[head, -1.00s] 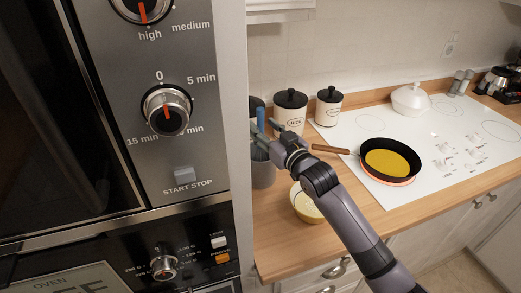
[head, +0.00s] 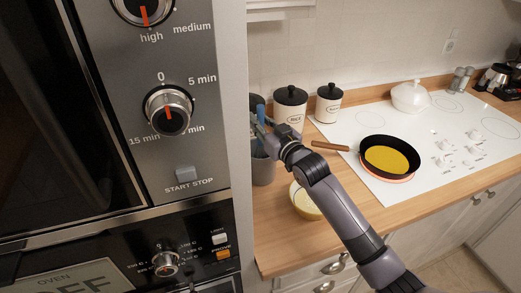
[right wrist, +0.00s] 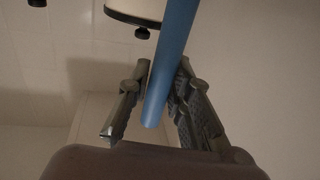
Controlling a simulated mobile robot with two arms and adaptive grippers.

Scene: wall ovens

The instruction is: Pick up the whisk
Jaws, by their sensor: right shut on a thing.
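A blue handle (head: 260,113), seemingly the whisk's, stands up at the grey crock (head: 263,172) beside the oven column in the head view. In the right wrist view the blue handle (right wrist: 168,65) runs down from the top edge to between the fingers. Its wire end is not visible. My right gripper (head: 262,134) is at the crock's top and is shut on the blue handle. The oven column cuts off part of the crock. My left gripper is not in view.
Black-lidded canisters, one a rice canister (head: 290,108), stand just behind my right gripper. A yellow bowl (head: 305,203) sits below my right forearm. A pan (head: 388,158) is on the white cooktop (head: 440,125). The oven column (head: 200,140) closes off the left.

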